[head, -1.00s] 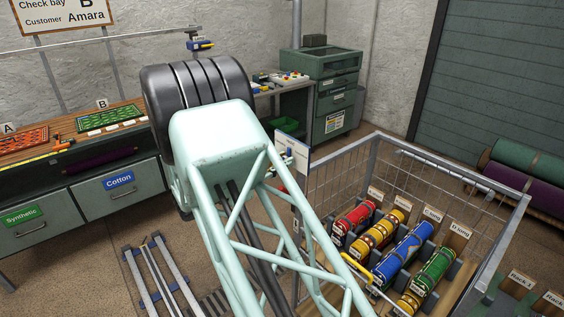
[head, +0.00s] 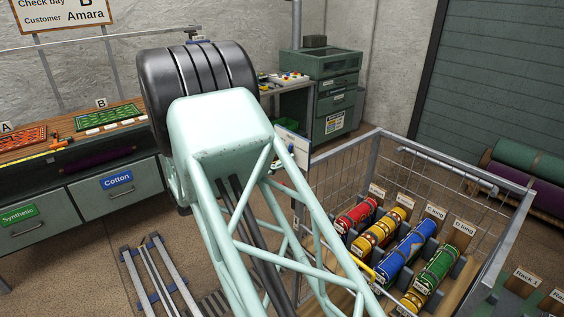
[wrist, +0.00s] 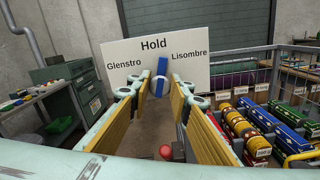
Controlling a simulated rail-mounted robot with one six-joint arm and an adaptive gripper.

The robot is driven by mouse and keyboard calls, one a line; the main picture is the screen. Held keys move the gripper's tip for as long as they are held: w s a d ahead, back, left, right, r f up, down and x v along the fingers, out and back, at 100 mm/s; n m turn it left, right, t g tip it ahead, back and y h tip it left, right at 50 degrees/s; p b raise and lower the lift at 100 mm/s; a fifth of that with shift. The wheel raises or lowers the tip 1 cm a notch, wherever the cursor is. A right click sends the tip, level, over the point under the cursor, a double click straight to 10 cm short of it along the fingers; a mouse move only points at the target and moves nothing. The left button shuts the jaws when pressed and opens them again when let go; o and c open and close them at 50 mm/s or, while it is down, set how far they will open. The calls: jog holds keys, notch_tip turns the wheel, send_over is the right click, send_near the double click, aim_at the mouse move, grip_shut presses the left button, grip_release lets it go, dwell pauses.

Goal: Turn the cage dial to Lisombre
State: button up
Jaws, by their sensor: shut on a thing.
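The white dial board (wrist: 215,75) reads Hold at the top, Glenstro on the left and Lisombre on the right. Its blue pointer (wrist: 161,68) stands nearly upright below Hold, leaning slightly right. My gripper (wrist: 159,92) is at the dial in the wrist view, its two yellow-padded fingers on either side of the pointer's lower part and shut on it. The exact contact is hard to see. In the head view the board (head: 292,143) shows edge-on beside my arm, which hides the gripper and the pointer.
The wire cage (head: 452,160) stands at the right, holding red, yellow, blue and green rolls (head: 404,254). A green cabinet (head: 334,100) is behind. A bench (head: 75,130) with rugs is at the left. A red ball (wrist: 165,152) shows low between the fingers.

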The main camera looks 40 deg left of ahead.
jog(key=m+b, duration=0.6)
jog(key=shift+d+f+m+b, duration=0.1)
jog(key=shift+f+m+b, duration=0.05)
jog(key=shift+m+b, duration=0.2)
dwell(0.4)
jog(key=o, duration=0.8)
jog(key=shift+s, duration=0.1)
jog(key=shift+v, duration=6)
